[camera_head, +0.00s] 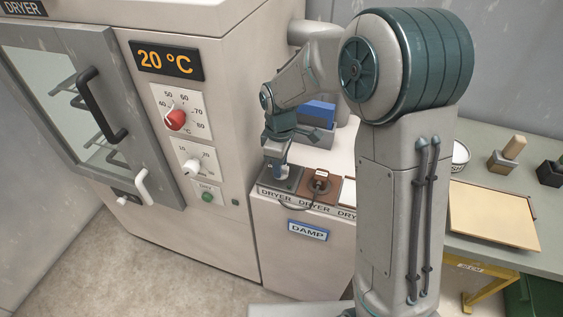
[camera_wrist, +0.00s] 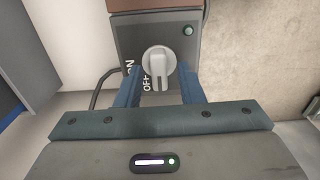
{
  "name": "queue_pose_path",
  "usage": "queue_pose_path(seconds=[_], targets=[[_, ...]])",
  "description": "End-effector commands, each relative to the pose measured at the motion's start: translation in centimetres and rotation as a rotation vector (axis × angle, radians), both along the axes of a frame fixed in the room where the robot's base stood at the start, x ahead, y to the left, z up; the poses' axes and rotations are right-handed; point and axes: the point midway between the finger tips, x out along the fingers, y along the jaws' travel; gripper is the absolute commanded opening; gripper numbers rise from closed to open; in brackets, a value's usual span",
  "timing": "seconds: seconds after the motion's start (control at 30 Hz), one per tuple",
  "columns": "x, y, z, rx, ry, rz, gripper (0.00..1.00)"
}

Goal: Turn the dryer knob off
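In the wrist view a light grey knob (camera_wrist: 158,62) sits on a dark grey plate (camera_wrist: 128,35). Its bar points down the picture, with its end beside the OFF marking (camera_wrist: 148,85); the ON marking (camera_wrist: 129,68) lies to the left. My gripper (camera_wrist: 160,80) is open, its two blue fingers apart on either side of the knob's lower part, with gaps showing. In the head view my gripper (camera_head: 277,164) points down over the dark plate (camera_head: 290,182) at the left end of the DRYER-labelled row; the knob is mostly hidden there.
A green lamp (camera_wrist: 188,30) is on the plate. A brown plate with a plug and cable (camera_head: 320,183) adjoins it. The dryer cabinet (camera_head: 225,100) stands left, its display (camera_head: 166,60) reading 20 °C, with a red-capped dial (camera_head: 175,119). A blue object (camera_head: 318,111) stands behind the gripper.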

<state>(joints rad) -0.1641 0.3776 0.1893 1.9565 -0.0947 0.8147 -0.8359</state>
Motion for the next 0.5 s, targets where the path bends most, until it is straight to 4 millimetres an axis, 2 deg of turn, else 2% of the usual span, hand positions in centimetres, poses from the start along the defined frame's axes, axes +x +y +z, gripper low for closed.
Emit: queue_pose_path(seconds=[0.33,0.5], targets=[[0.1,-0.2,0.3,0.0,0.0,-0.004,0.37],[0.1,-0.2,2.4,0.001,-0.003,-0.006,0.37]])
